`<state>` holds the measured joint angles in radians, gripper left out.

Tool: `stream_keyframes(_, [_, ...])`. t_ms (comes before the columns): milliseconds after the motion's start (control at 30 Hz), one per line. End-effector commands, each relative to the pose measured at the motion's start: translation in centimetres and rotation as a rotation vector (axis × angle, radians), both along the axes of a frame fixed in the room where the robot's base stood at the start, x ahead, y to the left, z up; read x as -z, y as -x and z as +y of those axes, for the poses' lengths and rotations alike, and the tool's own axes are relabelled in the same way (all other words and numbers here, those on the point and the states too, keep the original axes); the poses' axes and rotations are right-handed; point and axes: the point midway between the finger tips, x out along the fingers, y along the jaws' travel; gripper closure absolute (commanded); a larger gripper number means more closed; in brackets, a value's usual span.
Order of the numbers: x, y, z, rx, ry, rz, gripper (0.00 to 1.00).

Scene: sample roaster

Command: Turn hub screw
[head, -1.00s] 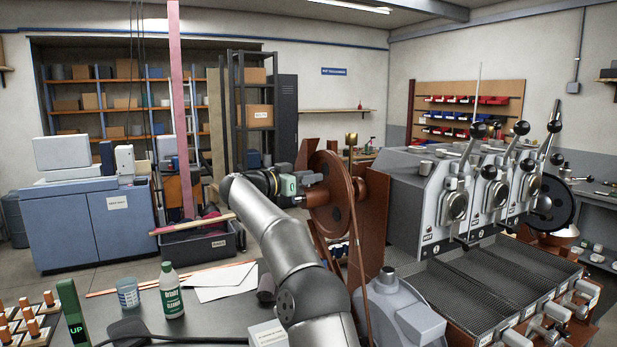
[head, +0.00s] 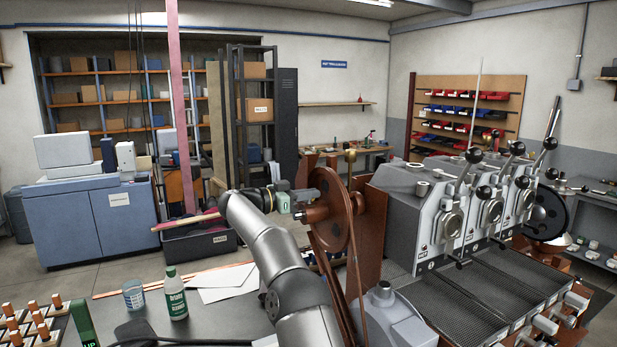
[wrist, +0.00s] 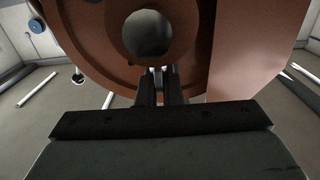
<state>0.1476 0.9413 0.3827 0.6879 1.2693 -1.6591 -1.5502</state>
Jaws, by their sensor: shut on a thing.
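A brown-red wheel (head: 331,210) stands upright on its brown stand, left of the grey machine. It fills the top of the wrist view (wrist: 95,45), with a dark round opening or boss (wrist: 148,32) at its hub. My gripper (head: 300,213) reaches the wheel's left face near the hub. In the wrist view its two dark fingers (wrist: 158,76) are close together just below that round part. They are shut on a small pale piece between their tips, which looks like the hub screw (wrist: 157,71); the fingers hide most of it. I cannot tell its turn angle.
The grey lever machine (head: 420,215) stands close on the right. A brown upright panel (head: 372,225) is just behind the wheel. A green-white bottle (head: 175,292) and a cup (head: 133,295) stand on the bench at left. Open floor lies beyond the bench.

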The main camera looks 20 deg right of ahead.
Motion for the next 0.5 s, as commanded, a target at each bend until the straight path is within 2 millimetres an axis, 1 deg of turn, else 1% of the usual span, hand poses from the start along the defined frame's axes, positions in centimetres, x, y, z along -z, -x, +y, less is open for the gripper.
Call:
stream_keyframes(33, [-0.77, -0.11, 0.02, 0.018, -0.001, 0.003, 1.00])
stream_keyframes(200, [-0.37, -0.02, 0.02, 0.064, 0.002, 0.000, 1.00])
stream_keyframes(500, [-0.03, 0.06, 0.05, 0.075, 0.005, -0.002, 1.00])
